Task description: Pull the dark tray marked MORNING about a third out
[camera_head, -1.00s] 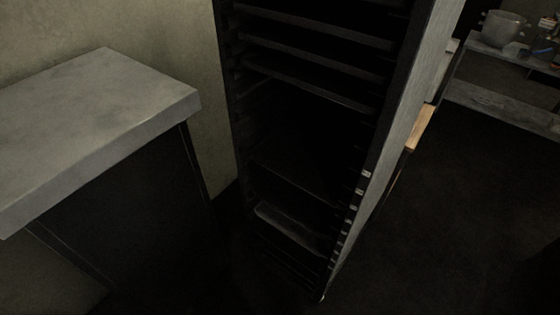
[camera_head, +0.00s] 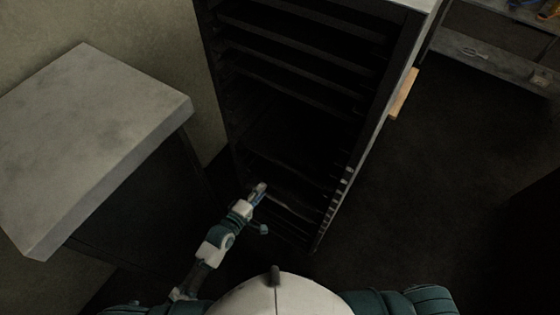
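A tall dark rack (camera_head: 215,75) stands in the middle of the view with its open front towards me. Several dark trays (camera_head: 300,50) lie on its upper runners. Low in the rack a dark tray (camera_head: 292,208) shows a paler front edge; I cannot read a MORNING mark on any tray. My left gripper (camera_head: 260,188) is at the front of the rack's lower left part, close to that low tray. Whether it touches anything, and whether its fingers are open, is too dark and small to tell. My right gripper is not in view.
A grey stone-topped counter (camera_head: 95,135) stands at the left, close to the rack. A wooden piece (camera_head: 403,93) sticks out beyond the rack's right side. A shelf (camera_head: 480,52) stands at the back right. The dark floor (camera_head: 430,190) at the right is clear.

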